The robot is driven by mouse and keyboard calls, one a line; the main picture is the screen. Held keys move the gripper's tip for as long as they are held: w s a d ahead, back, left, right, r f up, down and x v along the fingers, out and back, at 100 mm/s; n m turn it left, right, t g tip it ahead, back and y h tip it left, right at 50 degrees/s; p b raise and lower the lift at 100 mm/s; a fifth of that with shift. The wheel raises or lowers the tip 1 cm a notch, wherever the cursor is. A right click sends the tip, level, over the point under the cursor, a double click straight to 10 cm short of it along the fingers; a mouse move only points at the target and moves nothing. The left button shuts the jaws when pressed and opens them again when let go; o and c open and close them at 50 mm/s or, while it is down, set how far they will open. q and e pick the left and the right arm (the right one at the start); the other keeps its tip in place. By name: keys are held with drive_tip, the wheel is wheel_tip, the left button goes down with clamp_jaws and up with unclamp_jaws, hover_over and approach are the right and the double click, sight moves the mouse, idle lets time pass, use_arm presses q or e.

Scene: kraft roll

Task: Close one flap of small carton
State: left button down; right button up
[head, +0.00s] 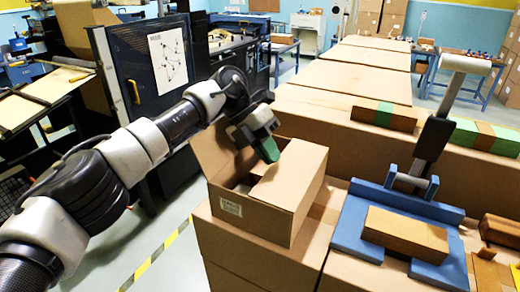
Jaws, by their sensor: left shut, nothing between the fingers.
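The small carton (262,215) stands on larger brown cartons near the middle of the head view, with a white label on its front. One flap (209,152) stands raised at its left back side. Another flap (291,172) lies roughly level over the right part of the top. A dark gap shows the inside on the left part of the top. My left gripper (269,150) is shut and empty, with its green fingertips pointing down just above the opening, beside the level flap. Whether it touches the carton I cannot tell. My right gripper is not in view.
A blue fixture (349,233) with an upright lever stands right of the carton and holds a brown block (405,233). Long brown boxes with green bands (384,116) lie behind. A dark cabinet (150,70) stands behind my left arm. Bare floor shows at lower left.

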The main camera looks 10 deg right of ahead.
use_arm(q)
drive_tip(key=shift+s+d+f, duration=0.1)
drive_tip(key=shift+d, duration=0.15)
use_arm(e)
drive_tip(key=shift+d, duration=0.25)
